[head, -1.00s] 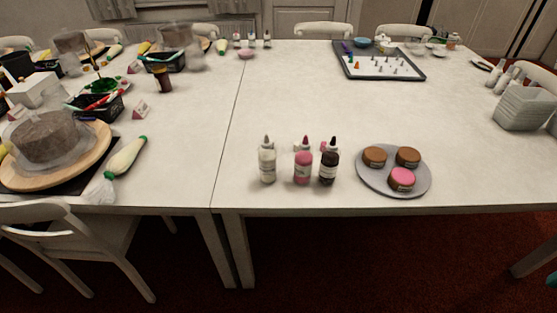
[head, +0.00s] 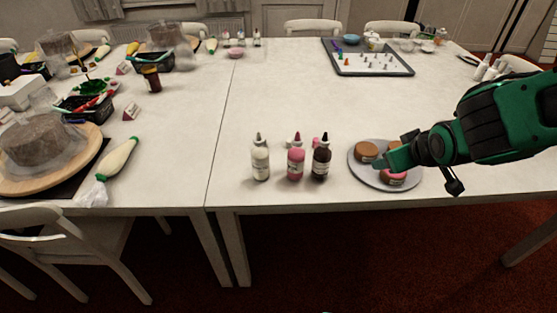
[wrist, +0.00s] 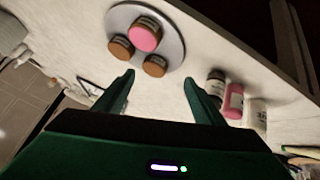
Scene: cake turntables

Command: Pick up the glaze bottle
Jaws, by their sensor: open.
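Three glaze bottles stand upright in a row near the table's front edge in the head view: a white one (head: 260,160), a pink one (head: 296,160) and a dark brown one (head: 321,160). In the wrist view the dark bottle (wrist: 215,84), the pink bottle (wrist: 234,101) and the white bottle (wrist: 257,115) are at the right, beyond the right finger. My gripper (wrist: 160,85) is open and empty. In the head view my gripper (head: 408,170) is over the grey plate, to the right of the bottles and apart from them.
A dark-rimmed tray (head: 375,73) with small pieces lies farther back. The table left of the bottles is clear up to the seam.

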